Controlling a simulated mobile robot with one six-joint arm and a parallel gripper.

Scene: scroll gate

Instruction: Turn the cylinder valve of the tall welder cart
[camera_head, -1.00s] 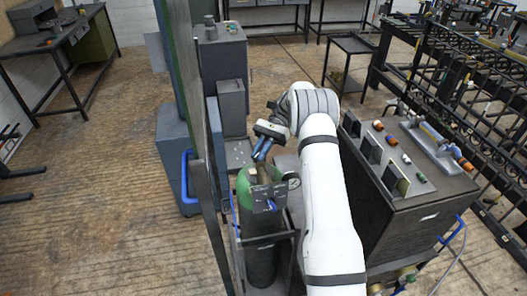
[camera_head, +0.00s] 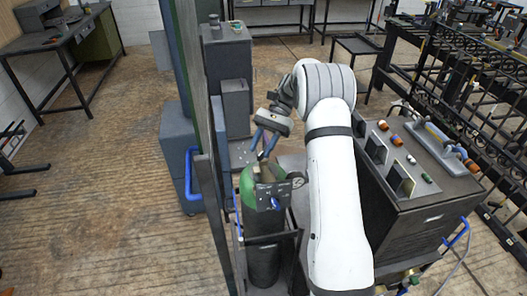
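The tall welder cart's gas cylinder (camera_head: 264,262) stands upright in a dark frame, with a green shoulder (camera_head: 247,188) at its top. A dark plate with a blue knob (camera_head: 274,203) and a round gauge (camera_head: 296,180) sit at the cylinder's top. The valve itself is small and I cannot make it out clearly. My gripper (camera_head: 263,154) points down just above the cylinder's top, its blue fingers apart with nothing seen between them. I cannot tell whether a fingertip touches the valve.
A dark welder box (camera_head: 432,205) with knobs and gauges stands close on the right of my arm. A tall thin panel edge (camera_head: 204,130) rises just left of the cylinder. Dark ironwork gates (camera_head: 470,90) fill the right. Wooden floor (camera_head: 110,170) is open on the left.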

